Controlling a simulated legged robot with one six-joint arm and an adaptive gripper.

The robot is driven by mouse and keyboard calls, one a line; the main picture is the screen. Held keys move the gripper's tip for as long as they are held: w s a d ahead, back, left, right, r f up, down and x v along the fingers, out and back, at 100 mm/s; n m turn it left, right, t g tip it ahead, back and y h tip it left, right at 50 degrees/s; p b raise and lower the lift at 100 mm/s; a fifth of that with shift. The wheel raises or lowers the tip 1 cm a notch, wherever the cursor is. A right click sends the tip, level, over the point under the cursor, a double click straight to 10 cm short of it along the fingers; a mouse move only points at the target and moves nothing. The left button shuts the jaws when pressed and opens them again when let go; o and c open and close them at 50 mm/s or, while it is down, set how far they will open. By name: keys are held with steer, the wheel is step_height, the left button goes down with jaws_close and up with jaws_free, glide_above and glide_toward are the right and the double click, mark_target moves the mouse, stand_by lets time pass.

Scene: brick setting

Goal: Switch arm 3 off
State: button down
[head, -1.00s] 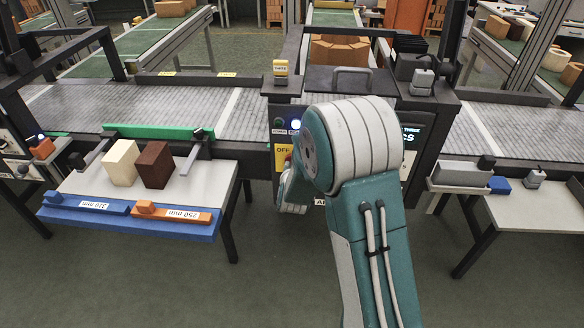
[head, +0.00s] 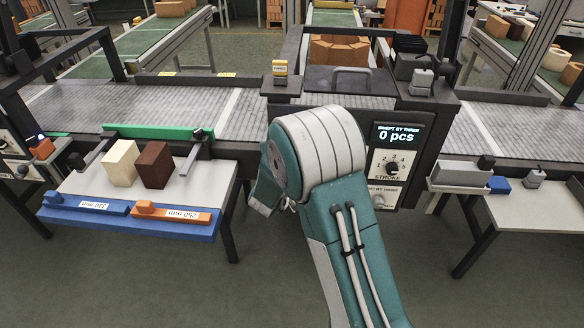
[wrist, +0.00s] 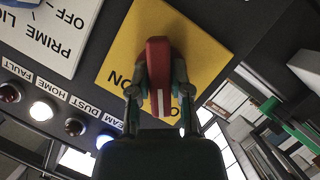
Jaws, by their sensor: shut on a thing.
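A red switch handle (wrist: 158,70) with a white stripe stands on a yellow plate (wrist: 120,45) in the wrist view. Black lettering reading ON shows on the plate to the left of the handle; other lettering beside the handle is partly covered. My gripper (wrist: 160,85) is shut on the handle, one finger on each side. In the head view my own arm hides the gripper, the handle and the plate. The panel's display (head: 397,134) reads "SWEPT BY THREE 0 pcs", with a STROKE dial (head: 392,167) below it.
In the wrist view a row of lamps labelled FAULT, HOME and DUST runs left of the plate; the HOME lamp (wrist: 42,110) is lit. A side table (head: 215,185) with a cream block (head: 121,163) and a brown block (head: 154,165) stands left of the panel.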

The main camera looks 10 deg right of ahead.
steer(key=shift+w+a+r+n+h, duration=0.2)
steer(key=shift+n+h, duration=0.1)
steer(key=shift+n, duration=0.4)
steer(key=c, duration=0.6)
jaws_free()
steer(key=shift+a+f, duration=0.1)
steer(key=shift+o, duration=0.2)
steer(key=shift+s, duration=0.2)
steer(key=v, duration=1.1)
steer(key=shift+s+a, duration=0.2)
steer(key=shift+a, duration=0.15)
